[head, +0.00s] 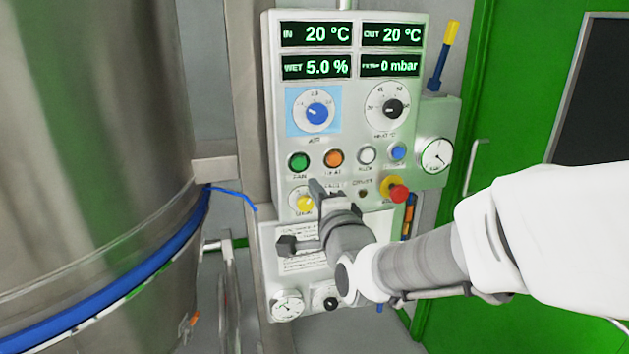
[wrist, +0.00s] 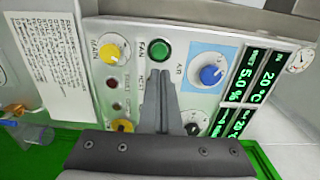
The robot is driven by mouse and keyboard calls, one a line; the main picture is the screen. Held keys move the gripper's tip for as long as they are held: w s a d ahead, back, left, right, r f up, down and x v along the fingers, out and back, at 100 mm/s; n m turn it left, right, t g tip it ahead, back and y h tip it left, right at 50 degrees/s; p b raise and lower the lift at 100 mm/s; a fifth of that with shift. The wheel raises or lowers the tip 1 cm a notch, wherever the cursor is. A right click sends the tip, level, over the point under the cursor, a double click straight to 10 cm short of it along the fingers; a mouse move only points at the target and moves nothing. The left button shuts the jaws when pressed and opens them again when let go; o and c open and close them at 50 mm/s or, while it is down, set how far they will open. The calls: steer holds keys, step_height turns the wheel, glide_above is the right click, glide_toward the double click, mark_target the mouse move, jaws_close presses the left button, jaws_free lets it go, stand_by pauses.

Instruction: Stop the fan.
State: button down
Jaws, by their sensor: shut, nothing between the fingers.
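The control panel (head: 346,100) stands upright ahead of me. Its round green button (head: 299,161), labelled FAN, sits at the left of a row of buttons. The green button also shows in the wrist view (wrist: 160,51), just beyond the fingertips. My gripper (head: 316,187) is shut and empty in front of the panel, below and slightly right of the green button in the head view. In the wrist view my gripper (wrist: 160,76) points toward the button. I cannot tell whether the tips touch the panel. The orange button (head: 333,157) is hidden behind the fingers in the wrist view.
A yellow knob (head: 304,204) sits close by the fingers, partly covered. A red mushroom button (head: 398,193) is at lower right. White (head: 367,155) and blue (head: 398,152) buttons continue the row. Displays read 20 °C, 5.0 % and 0 mbar. A large steel vessel (head: 95,130) stands left.

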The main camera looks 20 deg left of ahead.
steer(key=shift+v, duration=1.95)
